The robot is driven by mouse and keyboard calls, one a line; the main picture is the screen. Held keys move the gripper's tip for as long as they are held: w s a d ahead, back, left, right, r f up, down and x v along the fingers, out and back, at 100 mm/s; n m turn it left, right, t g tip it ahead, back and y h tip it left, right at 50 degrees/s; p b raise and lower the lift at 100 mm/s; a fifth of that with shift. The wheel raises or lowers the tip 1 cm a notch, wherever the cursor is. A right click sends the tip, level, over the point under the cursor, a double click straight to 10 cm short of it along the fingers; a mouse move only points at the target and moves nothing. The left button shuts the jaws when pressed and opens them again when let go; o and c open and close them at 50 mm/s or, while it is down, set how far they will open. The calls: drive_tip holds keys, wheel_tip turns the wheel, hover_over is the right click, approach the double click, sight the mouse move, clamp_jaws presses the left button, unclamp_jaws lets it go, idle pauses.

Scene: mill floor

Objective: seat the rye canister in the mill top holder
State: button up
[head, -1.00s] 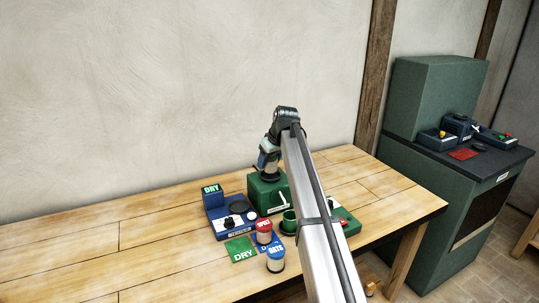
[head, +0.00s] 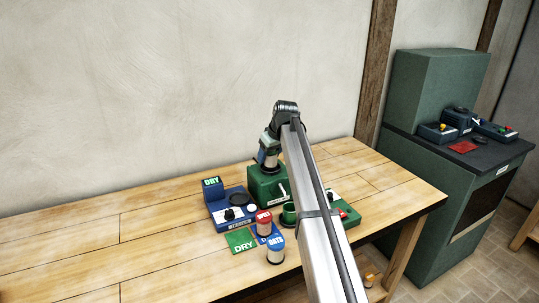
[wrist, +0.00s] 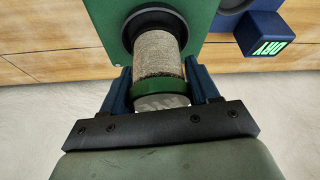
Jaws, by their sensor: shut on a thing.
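My gripper (wrist: 160,95) is shut on a canister (wrist: 158,55) with a green end cap and a grainy grey-brown body. Its name label does not show; I take it for the rye canister. Its far end meets the dark round holder (wrist: 126,38) on the green mill top. I cannot tell how deep it sits there. In the head view the green mill (head: 262,190) stands on the table, with my gripper (head: 267,167) pointing down just above it. The canister is mostly hidden in that view.
A red-capped canister (head: 263,226) and a blue-capped OATS canister (head: 275,252) stand in front of the mill. A blue DRY unit (head: 228,214) is on its left, a green cup (head: 289,214) in front. The table's left side is clear. A dark green cabinet (head: 440,90) stands behind right.

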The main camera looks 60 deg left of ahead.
drive_tip(key=shift+f, duration=0.6)
idle(0.7)
drive_tip(key=o, duration=1)
drive_tip(key=shift+o, duration=0.2)
drive_tip(key=s+v, duration=0.1)
drive_tip(key=v, duration=1)
drive_tip(key=shift+w, duration=0.45)
